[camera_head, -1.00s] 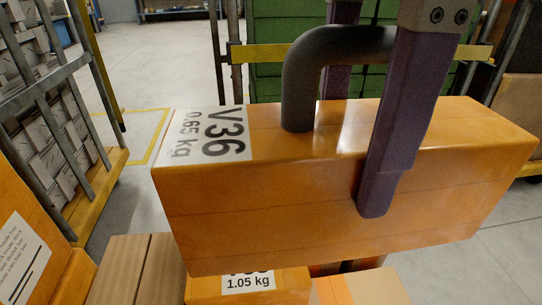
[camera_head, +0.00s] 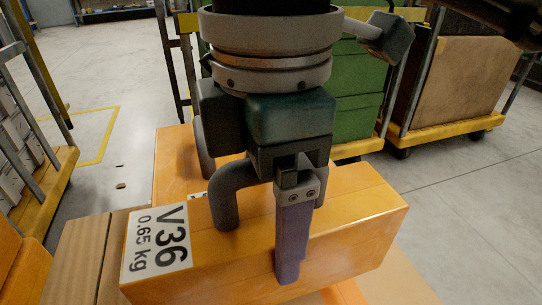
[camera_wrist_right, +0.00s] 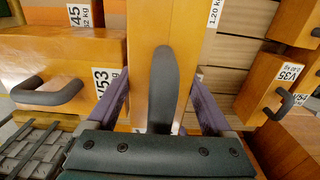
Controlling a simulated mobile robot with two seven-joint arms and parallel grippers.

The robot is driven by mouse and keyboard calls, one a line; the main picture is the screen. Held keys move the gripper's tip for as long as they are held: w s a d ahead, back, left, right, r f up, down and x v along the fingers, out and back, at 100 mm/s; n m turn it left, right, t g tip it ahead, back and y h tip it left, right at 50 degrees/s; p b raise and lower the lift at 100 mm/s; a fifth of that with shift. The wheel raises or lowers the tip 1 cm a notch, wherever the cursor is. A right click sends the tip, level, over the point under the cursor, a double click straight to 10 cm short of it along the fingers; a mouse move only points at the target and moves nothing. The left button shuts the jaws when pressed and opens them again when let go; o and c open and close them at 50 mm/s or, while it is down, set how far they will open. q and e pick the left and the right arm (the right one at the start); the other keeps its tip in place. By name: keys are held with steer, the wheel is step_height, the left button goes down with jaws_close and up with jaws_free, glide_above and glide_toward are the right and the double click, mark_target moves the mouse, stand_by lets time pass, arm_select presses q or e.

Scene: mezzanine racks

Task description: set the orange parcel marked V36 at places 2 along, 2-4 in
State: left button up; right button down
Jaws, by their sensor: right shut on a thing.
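The orange parcel marked V36 (camera_head: 345,235) is a long box with a dark arched handle (camera_head: 226,190) on top and a white label reading 0.65 kg at its left end. My right gripper (camera_head: 296,225) is shut on it from above, with one purple finger down its near side. The far finger is mostly hidden. In the right wrist view the parcel (camera_wrist_right: 141,60) lies between both fingers, with the handle running between them. The parcel is over a stack of boxes; I cannot tell whether it touches them. My left gripper is not in view.
A brown carton (camera_head: 75,262) lies left of the parcel, and another orange parcel (camera_head: 172,165) behind it. The right wrist view shows a V53 parcel (camera_wrist_right: 50,60) and a V35 parcel (camera_wrist_right: 268,85). A trolley with green crates (camera_head: 357,90) stands behind. Floor at right is clear.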

mark_target(271, 256)
steer(key=shift+f+b, duration=1.2)
steer(key=shift+f, duration=1.7)
steer(key=shift+f, duration=0.15)
jaws_free()
